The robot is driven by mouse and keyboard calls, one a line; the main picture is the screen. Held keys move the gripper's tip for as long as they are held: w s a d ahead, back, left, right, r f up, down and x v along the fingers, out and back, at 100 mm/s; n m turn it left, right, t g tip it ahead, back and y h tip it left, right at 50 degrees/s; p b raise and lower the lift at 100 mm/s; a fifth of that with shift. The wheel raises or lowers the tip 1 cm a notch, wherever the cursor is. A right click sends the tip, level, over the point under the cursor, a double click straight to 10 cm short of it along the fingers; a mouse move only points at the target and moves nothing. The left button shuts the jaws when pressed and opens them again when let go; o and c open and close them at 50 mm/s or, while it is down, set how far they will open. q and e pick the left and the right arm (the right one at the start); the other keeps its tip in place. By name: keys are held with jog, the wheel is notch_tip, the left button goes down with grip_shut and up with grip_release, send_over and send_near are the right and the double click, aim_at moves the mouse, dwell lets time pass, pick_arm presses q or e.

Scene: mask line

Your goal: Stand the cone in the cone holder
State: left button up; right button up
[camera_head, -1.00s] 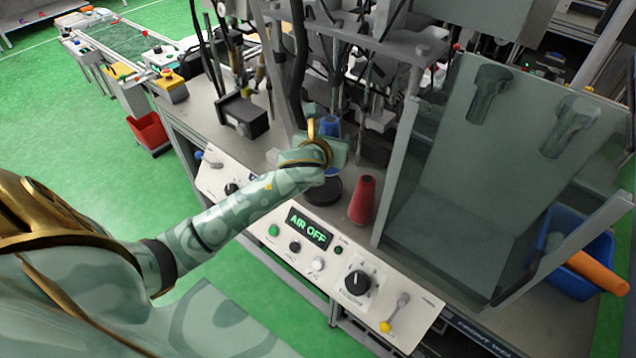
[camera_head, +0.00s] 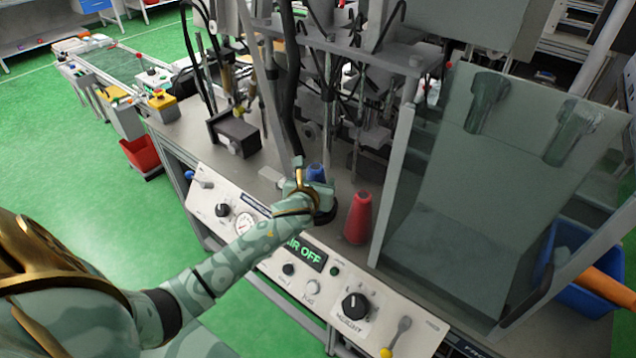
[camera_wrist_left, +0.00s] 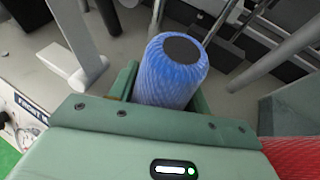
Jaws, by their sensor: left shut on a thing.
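My left gripper (camera_head: 312,190) is shut on a blue cone (camera_head: 316,172), which looks like a cone of wound thread. In the left wrist view the blue cone (camera_wrist_left: 172,72) sits between the green jaws, its dark round end toward the camera. A black round base (camera_head: 328,214), which seems to be the cone holder, shows just below and to the right of the gripper. The gripper and cone hide most of it. I cannot tell whether the cone's lower end touches it. My right gripper is not in view.
A red cone (camera_head: 358,218) stands right of the gripper, close by; its side shows in the wrist view (camera_wrist_left: 292,157). A control panel (camera_head: 320,285) runs along the bench front. A clear guard (camera_head: 455,180) stands at the right. Rods and cables hang behind the gripper.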

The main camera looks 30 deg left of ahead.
pick_arm(q)
jog(key=o, duration=1.1)
jog(key=shift+f, duration=0.1)
jog(key=shift+s+d+r, duration=0.1)
jog(key=shift+s+r, duration=0.15)
jog(key=shift+r, duration=0.05)
jog(key=shift+p+v, duration=1.8)
jog(key=shift+v, duration=3.95)
